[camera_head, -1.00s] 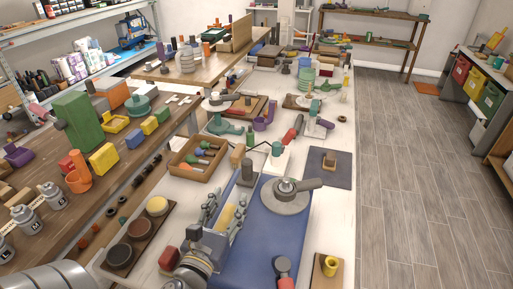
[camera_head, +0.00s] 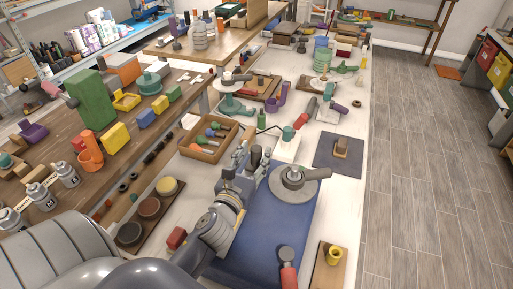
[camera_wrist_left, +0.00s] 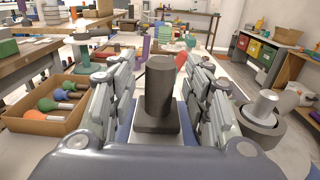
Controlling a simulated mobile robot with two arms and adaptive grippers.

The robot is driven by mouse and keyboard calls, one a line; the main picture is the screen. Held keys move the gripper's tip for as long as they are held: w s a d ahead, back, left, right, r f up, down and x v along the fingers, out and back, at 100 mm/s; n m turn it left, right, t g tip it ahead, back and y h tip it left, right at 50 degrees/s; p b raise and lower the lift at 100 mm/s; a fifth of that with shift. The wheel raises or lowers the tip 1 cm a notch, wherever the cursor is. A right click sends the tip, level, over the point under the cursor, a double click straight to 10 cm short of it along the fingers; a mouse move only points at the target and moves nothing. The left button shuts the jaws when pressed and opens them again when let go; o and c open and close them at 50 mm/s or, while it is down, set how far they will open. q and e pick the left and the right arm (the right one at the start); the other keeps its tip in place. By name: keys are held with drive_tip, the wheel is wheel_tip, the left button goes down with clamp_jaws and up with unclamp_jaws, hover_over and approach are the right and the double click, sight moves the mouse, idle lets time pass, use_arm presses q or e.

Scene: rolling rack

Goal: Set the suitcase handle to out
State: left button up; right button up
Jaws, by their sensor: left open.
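A blue case-like slab (camera_head: 262,222) lies on the white table in the head view; I cannot tell for sure that it is the suitcase. A dark grey upright post on a block (camera_head: 255,155) stands at its far left end. My left gripper (camera_head: 250,160) is open, with its fingers on either side of this post. In the left wrist view the dark post (camera_wrist_left: 159,90) stands between the open fingers (camera_wrist_left: 160,100), with gaps on both sides. My right gripper is not in view.
A round grey dial with a lever (camera_head: 295,182) sits right of the post. A wooden tray of tools (camera_head: 196,152) is close on the left. Floor at right is clear.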

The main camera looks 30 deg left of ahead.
use_arm(q)
drive_tip(key=shift+x, duration=0.8)
drive_tip(key=shift+w, duration=0.2)
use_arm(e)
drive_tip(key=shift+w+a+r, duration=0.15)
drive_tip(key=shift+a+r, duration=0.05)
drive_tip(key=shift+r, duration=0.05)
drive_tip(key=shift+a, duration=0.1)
use_arm(q)
drive_tip(key=shift+c, duration=1.3)
clamp_jaws()
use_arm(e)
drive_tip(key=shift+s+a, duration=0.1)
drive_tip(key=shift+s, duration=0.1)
